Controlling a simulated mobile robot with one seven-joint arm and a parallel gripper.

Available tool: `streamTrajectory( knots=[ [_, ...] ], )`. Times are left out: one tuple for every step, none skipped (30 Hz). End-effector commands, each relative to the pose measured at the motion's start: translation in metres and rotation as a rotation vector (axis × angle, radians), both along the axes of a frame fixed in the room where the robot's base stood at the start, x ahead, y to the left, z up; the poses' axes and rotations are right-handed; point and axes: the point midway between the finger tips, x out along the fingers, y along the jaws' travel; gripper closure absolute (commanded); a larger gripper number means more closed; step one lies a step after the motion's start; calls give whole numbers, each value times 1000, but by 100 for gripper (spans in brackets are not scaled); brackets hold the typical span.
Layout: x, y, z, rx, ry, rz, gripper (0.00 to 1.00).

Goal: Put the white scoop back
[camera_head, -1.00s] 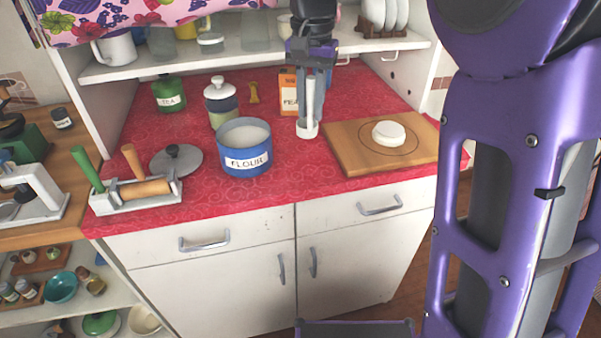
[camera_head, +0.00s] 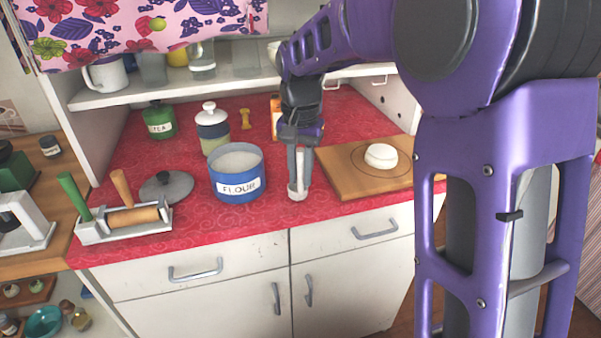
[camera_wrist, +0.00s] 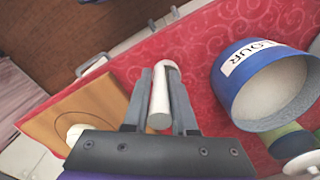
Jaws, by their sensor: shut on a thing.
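The white scoop (camera_head: 298,190) is upright between the fingers of my gripper (camera_head: 300,172), its lower end just above or at the red cloth; I cannot tell if it touches. In the wrist view the scoop (camera_wrist: 159,100) lies between the two grey fingers of my gripper (camera_wrist: 160,98), which is shut on it. The blue flour canister (camera_head: 237,185) stands open just left of my gripper, with pale flour inside. It also shows in the wrist view (camera_wrist: 236,84). Its likely grey lid (camera_head: 166,186) lies on the cloth to the left.
A wooden board (camera_head: 335,180) with a white round piece (camera_head: 381,155) is close right of my gripper. Behind stand a white-lidded jar (camera_head: 212,130), a green tea tin (camera_head: 159,122) and a partly hidden orange box (camera_head: 275,120). A rolling-pin stand (camera_head: 125,222) is at left.

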Motion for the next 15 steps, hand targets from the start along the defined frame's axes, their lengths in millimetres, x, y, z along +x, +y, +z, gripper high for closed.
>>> streamTrajectory(
  knots=[
    [0,0,1,0,-1,0,100],
    [0,0,1,0,0,0,100],
    [0,0,1,0,0,0,100],
    [0,0,0,0,0,0,100],
    [0,0,-1,0,0,0,100],
    [0,0,-2,0,0,0,100],
    [0,0,-3,0,0,0,100],
    [0,0,-2,0,0,0,71],
    [0,0,-2,0,0,0,64],
    [0,0,-2,0,0,0,59],
    [0,0,-2,0,0,0,53],
    [0,0,-2,0,0,0,46],
    [0,0,-2,0,0,0,45],
    [0,0,-2,0,0,0,45],
    [0,0,-2,0,0,0,45]
  ],
)
